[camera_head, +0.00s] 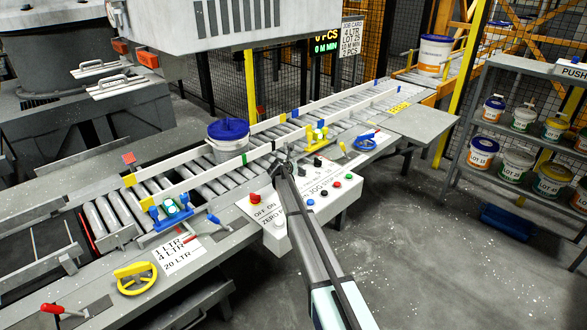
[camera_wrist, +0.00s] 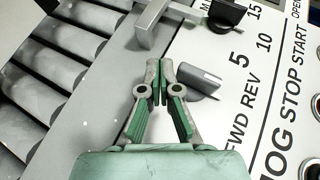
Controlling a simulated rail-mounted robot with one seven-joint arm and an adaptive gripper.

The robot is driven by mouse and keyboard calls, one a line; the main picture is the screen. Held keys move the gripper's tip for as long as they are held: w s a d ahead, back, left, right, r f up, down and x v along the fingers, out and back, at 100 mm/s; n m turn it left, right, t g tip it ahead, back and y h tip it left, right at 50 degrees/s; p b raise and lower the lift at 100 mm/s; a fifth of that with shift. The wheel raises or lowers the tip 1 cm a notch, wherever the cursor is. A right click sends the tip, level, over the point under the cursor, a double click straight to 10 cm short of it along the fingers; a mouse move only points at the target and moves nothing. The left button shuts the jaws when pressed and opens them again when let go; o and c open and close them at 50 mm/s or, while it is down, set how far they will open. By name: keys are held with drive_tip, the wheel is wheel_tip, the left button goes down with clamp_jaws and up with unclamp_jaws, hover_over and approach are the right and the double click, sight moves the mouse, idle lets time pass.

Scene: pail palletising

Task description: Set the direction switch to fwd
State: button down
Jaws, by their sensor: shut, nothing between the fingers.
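The direction switch (camera_wrist: 201,79) is a grey knob on the white control panel (camera_wrist: 185,48), beside the printed words FWD REV, in the wrist view. Its bar lies slantwise in the picture; I cannot tell which word it is set to. My gripper (camera_wrist: 158,82) is shut and empty, with its fingertips just left of the knob. Whether they touch it is unclear. In the head view my gripper (camera_head: 284,152) is over the far edge of the panel, and my arm hides part of the panel.
Conveyor rollers (camera_wrist: 45,75) run along the left.

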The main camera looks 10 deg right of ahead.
drive_tip(key=shift+s+d+p, duration=0.3)
drive_tip(key=shift+s+d, duration=0.15)
drive_tip(key=shift+s, duration=0.2)
drive_tip(key=shift+d, duration=0.15)
drive_tip(key=shift+s+f, duration=0.1)
drive_tip(key=shift+s, duration=0.05)
drive_tip(key=shift+s+a, duration=0.2)
drive_tip(key=s+a, duration=0.2)
drive_tip(key=shift+s+a, duration=0.25)
drive_tip(key=shift+a, duration=0.1)
drive_tip(key=s+a+r+b, duration=0.1)
drive_tip(key=a, duration=0.1)
drive_tip(key=s+a+r, duration=0.2)
drive_tip(key=s+a+r+b, duration=0.1)
drive_tip(key=s+a, duration=0.1)
drive_tip(key=shift+a+r+b, duration=0.1)
drive_tip(key=shift+r+b, duration=0.2)
drive_tip(key=shift+b, duration=0.05)
drive_tip(key=shift+s+a+r, duration=0.3)
drive_tip(key=shift+r, duration=0.05)
